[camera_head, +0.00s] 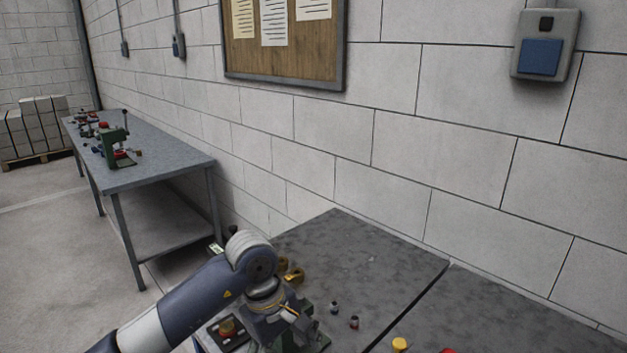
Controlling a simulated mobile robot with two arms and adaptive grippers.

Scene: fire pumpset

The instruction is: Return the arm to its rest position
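My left arm (185,305), blue-grey with white bands, comes in from the lower left and bends down at a rounded wrist joint. My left gripper (285,325) points down over the near grey workbench (350,245), close to a dark green fixture. Its fingertips are not clear against the dark parts, so I cannot tell whether it is open or holds something. My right arm and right gripper are not in view.
Small parts (354,322), brass pieces (292,273) and a dark tray (232,335) lie around the gripper. A yellow-topped part (399,344) is at the bottom edge. A second bench (150,160) stands at left. A block wall (460,150) closes the back.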

